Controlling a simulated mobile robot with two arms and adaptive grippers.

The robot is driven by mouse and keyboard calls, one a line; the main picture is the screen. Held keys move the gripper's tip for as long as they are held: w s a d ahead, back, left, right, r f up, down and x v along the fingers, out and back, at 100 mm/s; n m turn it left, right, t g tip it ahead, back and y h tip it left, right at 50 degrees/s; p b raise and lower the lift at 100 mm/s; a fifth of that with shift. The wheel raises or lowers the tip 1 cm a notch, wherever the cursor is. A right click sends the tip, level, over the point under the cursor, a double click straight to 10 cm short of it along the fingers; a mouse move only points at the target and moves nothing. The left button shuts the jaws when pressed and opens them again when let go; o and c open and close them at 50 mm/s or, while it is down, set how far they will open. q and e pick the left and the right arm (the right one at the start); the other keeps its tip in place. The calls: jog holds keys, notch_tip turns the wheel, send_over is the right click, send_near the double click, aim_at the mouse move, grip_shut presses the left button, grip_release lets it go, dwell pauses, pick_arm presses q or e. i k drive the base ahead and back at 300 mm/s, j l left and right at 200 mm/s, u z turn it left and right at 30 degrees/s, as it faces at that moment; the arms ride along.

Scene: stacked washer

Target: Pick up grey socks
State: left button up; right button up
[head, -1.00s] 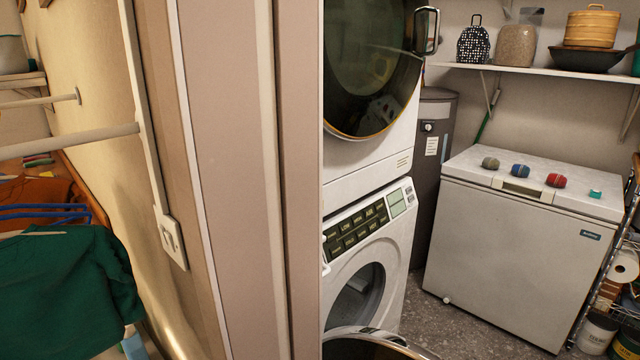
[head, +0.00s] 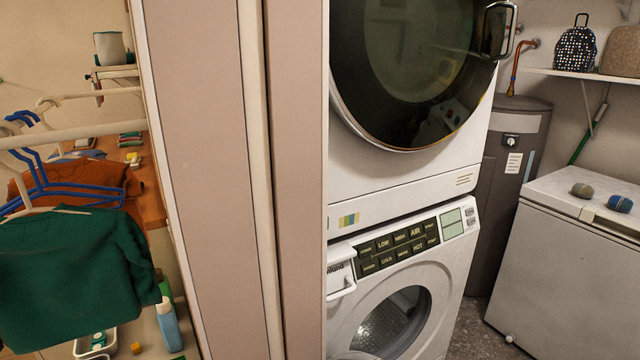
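The grey socks (head: 581,190) are a small rolled ball on top of the white chest freezer (head: 558,205) at the right of the head view. A blue rolled ball of socks (head: 620,203) lies just to the right of them, close to the picture's edge.
A stacked washer (head: 400,290) and dryer (head: 410,150) stand left of the freezer, with a dark cylindrical tank (head: 508,190) behind. A door frame (head: 215,180) fills the middle left. Beyond it hang a green garment (head: 75,270) and blue hangers (head: 60,190). Some dark floor (head: 482,325) shows.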

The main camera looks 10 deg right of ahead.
aim_at(582, 190)
jog(key=l+u, duration=0.15)
jog(key=l, duration=0.9)
jog(key=l+u, duration=0.15)
jog(key=l, duration=0.85)
jog(key=l+u, duration=0.25)
jog(key=l, duration=0.45)
jog(key=l+u, duration=0.3)
jog(key=l, duration=0.45)
jog(key=k+l+u, duration=0.25)
jog(key=l, duration=0.4)
jog(key=i+l, duration=0.05)
jog(key=i, duration=0.05)
